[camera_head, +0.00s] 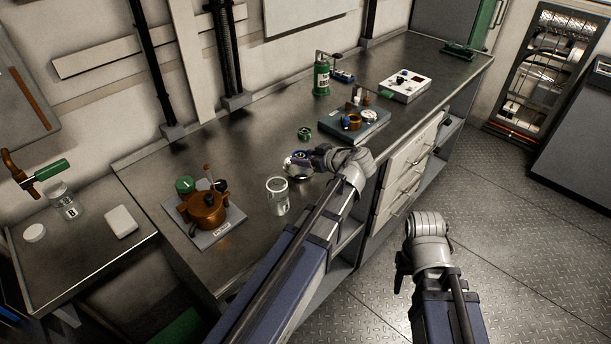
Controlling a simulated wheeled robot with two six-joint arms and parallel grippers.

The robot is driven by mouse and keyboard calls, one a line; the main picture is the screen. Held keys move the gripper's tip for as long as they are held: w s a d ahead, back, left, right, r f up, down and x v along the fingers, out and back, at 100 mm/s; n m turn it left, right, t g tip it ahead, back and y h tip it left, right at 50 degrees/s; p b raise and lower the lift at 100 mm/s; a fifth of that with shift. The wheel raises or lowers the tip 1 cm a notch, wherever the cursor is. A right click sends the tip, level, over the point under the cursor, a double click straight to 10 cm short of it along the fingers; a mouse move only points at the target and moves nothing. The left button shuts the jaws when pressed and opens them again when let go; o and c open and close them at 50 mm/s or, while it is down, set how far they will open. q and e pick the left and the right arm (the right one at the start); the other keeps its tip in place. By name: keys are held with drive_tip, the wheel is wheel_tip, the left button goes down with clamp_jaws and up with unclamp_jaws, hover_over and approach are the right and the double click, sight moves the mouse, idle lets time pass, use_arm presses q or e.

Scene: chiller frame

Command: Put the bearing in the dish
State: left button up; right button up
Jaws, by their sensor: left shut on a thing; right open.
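My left gripper (302,158) is over the middle of the metal bench, near its front edge. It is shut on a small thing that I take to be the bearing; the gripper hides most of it. A small shiny round dish (292,170) shows just below and beside the fingertips, partly covered by the gripper. I cannot tell whether the held thing touches the dish. My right gripper (402,272) is open and empty, over the floor in front of the bench, well away from the dish.
A glass jar (278,197) stands close in front of the dish, and a green round part (304,133) lies behind it. A dark tray (372,127) with small parts is to the right. A copper pot (203,211) stands on a board at left. A green bottle (321,77) stands farther back.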

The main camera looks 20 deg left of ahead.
sight(306, 174)
use_arm(q)
drive_tip(key=shift+f, duration=0.15)
wheel_tip(306, 174, down, 4)
drive_tip(key=b, duration=0.3)
drive_tip(key=shift+b, duration=0.4)
drive_tip(key=shift+r, duration=0.2)
drive_tip(key=shift+f, duration=0.1)
drive_tip(key=o, duration=1.2)
